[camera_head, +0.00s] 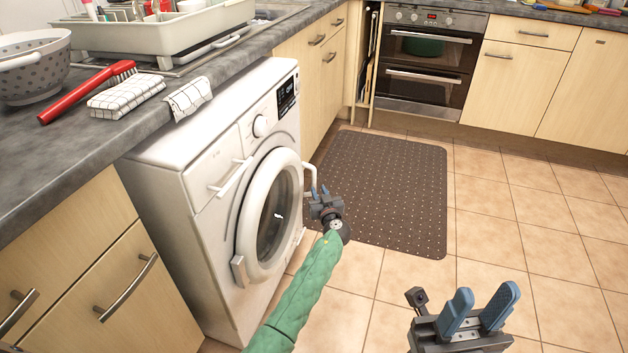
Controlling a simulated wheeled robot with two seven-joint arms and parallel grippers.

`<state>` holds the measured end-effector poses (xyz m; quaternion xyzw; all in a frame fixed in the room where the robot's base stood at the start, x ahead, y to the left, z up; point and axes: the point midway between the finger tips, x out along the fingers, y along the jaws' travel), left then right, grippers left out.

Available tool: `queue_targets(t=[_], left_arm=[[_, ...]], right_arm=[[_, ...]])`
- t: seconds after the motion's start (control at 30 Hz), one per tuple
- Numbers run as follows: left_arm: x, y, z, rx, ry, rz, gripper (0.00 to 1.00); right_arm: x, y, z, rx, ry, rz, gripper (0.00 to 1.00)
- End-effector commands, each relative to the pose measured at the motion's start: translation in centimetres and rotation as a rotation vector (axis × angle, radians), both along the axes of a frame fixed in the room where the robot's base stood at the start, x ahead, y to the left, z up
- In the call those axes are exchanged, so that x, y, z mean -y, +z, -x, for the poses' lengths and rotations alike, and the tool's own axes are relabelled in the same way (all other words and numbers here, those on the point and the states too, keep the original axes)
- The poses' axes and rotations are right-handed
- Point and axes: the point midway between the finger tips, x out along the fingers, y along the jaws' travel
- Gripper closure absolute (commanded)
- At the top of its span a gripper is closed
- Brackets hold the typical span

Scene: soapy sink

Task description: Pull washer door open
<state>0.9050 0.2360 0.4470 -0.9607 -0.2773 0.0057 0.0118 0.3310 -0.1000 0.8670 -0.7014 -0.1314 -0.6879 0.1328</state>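The white washer (205,175) stands under the counter at the left. Its round door (246,222) has dark glass and looks shut or nearly shut. My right gripper (480,306) is open and empty, in front of the floor at the bottom right, away from the washer.
A dark dotted mat (395,185) lies on the tiled floor (520,240) right of the washer. Colander (35,75), red brush (90,92), cloth (126,97) and dish rack (165,35) are on the counter. An oven (425,60) stands at the back. The floor at right is clear.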

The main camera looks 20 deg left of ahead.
Motion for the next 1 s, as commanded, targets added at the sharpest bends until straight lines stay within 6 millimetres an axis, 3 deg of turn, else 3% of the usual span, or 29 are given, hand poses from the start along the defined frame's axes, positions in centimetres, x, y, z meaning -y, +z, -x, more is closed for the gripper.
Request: queue_targets(t=[0.17, 0.63, 1.0], left_arm=[[-0.2, 0.1, -0.7, 0.015, -0.008, 0.013, 0.77], [-3.4, 0.0, -5.9, 0.013, -0.008, 0.012, 0.77], [-4.0, 0.0, -6.7, 0.013, -0.007, 0.013, 0.77]], right_arm=[[0.2, 0.0, 0.5, 0.027, 0.001, -0.011, 0.64], [0.1, -0.2, 0.4, 0.025, 0.009, -0.013, 0.64], [0.1, -0.2, 0.4, 0.024, 0.011, -0.013, 0.64]])
